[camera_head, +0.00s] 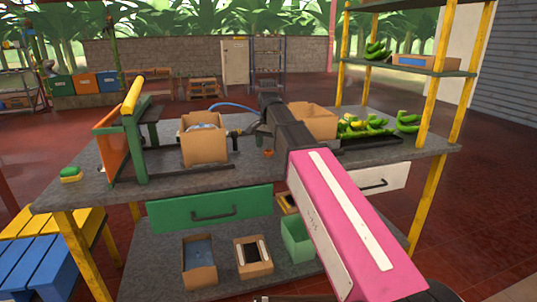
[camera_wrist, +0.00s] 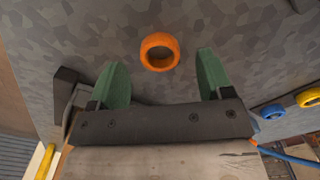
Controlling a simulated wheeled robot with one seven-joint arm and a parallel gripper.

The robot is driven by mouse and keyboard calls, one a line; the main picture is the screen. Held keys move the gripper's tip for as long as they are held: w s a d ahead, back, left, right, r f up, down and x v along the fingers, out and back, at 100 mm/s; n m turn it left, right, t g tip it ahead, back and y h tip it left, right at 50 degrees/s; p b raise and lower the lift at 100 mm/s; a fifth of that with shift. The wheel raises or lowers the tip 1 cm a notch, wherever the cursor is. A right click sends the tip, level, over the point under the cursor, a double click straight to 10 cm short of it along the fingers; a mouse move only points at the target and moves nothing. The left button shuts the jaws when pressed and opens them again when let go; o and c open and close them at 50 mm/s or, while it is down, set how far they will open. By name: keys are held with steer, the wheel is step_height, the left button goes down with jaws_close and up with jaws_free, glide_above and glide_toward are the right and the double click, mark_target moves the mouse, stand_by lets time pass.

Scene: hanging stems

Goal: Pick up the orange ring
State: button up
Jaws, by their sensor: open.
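The orange ring (camera_wrist: 147,53) lies on the grey speckled tabletop (camera_wrist: 60,30) in the wrist view. My gripper (camera_wrist: 162,60) is open, with one green finger to the left of the ring and one to the right. The ring sits between and slightly beyond the fingertips, apart from both, and nothing is held. In the head view a small orange ring (camera_head: 268,153) shows on the bench just left of my dark wrist. My fingers are hidden there behind my own arm.
On the bench, a cardboard box (camera_head: 204,148) stands to the left, another box (camera_head: 318,122) and green bananas (camera_head: 362,127) to the right. A green drawer (camera_head: 210,210) is below.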

step_height(320, 180, down, 2)
steer(key=shift+f, duration=0.1)
steer(key=shift+c, duration=0.3)
steer(key=c, duration=1.1)
